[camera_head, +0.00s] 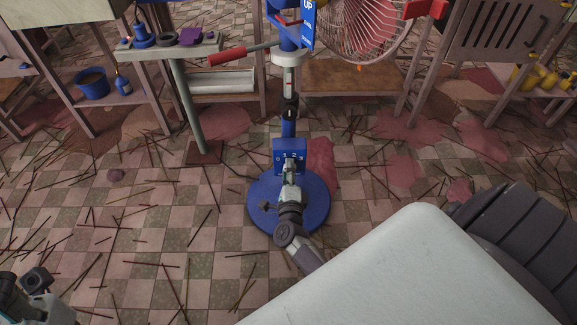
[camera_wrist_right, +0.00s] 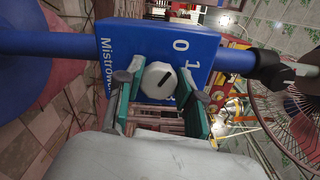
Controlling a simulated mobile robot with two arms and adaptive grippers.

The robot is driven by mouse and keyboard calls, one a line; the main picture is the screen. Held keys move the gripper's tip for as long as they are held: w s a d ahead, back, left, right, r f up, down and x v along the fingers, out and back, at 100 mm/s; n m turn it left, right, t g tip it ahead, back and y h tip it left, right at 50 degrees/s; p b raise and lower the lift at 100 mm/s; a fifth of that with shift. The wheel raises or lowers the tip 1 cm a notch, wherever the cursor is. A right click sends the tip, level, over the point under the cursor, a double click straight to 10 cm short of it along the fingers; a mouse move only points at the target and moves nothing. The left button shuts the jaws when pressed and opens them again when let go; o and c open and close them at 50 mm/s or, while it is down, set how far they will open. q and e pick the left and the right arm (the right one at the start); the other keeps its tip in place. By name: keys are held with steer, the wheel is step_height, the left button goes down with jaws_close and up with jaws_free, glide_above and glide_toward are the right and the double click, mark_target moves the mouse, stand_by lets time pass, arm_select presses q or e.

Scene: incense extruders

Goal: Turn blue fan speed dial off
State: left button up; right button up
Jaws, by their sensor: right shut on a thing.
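The blue fan's speed control box (camera_head: 290,152) stands on the fan's blue pole above its round blue base (camera_head: 262,190). In the right wrist view the box (camera_wrist_right: 125,40) appears turned on its side, with 0 and 1 readable and the other numbers partly hidden. The pale round dial (camera_wrist_right: 155,76) has a dark pointer mark slanting to the upper right, roughly towards 0 and 1; its exact setting is unclear. My right gripper (camera_head: 290,177) is at the box, its fingers (camera_wrist_right: 162,88) on either side of the dial and shut on it. My left gripper (camera_head: 48,300) is partly visible at the lower left, away from the fan.
The fan's wire cage (camera_head: 362,30) is above and behind the box. A stand (camera_head: 188,110) with a small top and a red-handled lever (camera_head: 228,57) are to the left. Shelves line the back. Thin sticks litter the tiled floor (camera_head: 150,215), otherwise open in front.

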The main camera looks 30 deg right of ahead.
steer(key=o, duration=1.2)
steer(key=shift+c, duration=0.2)
steer(key=v, duration=1.2)
